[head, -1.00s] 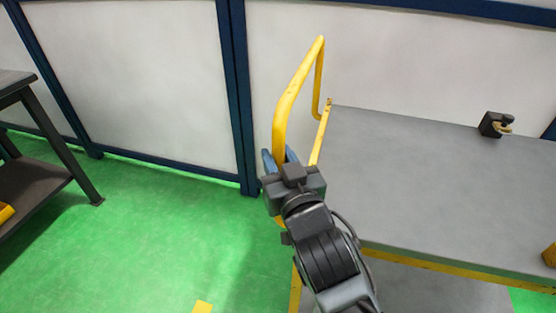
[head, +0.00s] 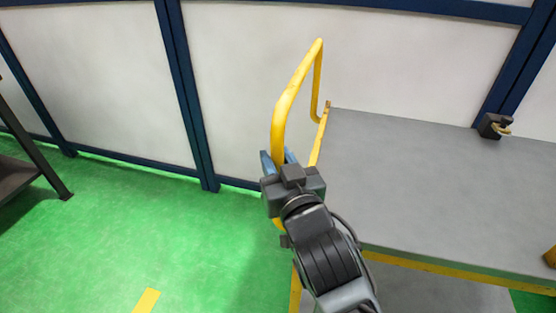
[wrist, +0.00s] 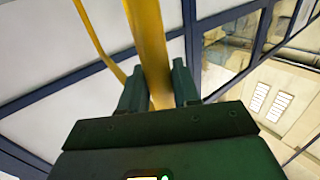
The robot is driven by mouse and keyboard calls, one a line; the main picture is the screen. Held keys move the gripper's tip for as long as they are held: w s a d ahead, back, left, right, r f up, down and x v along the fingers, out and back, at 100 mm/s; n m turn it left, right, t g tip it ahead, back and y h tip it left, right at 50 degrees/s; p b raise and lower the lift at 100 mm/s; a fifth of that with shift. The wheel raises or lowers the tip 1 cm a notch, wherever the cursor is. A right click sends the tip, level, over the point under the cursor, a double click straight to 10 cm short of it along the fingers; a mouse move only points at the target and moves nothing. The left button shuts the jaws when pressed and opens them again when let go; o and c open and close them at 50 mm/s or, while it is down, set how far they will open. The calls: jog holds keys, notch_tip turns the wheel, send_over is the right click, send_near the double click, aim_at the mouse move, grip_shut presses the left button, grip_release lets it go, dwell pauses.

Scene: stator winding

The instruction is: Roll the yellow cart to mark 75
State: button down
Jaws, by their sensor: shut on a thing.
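The yellow cart has a grey top (head: 420,190) with a yellow edge and a yellow tube handle (head: 296,88) rising at its left end. My gripper (head: 279,160) is shut on the lower part of the handle's near side. In the wrist view the handle tube (wrist: 150,50) passes between the two fingers (wrist: 158,88), one on each side of it. The cart's wheels are out of view. No mark with the number 75 can be read in these frames.
A small dark block with a yellowish ring (head: 493,126) sits on the cart top's far edge. White wall panels with blue posts (head: 186,95) stand close behind. A dark table leg (head: 40,150) is at far left. Green floor (head: 130,230) with a yellow stripe (head: 147,300) lies open between.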

jog(key=shift+d, duration=0.35)
jog(key=c, duration=1)
grip_release()
jog(key=shift+d, duration=0.1)
jog(key=shift+o, duration=0.2)
jog(key=shift+s, duration=0.1)
jog(key=v, duration=0.7)
jog(key=shift+s, duration=0.4)
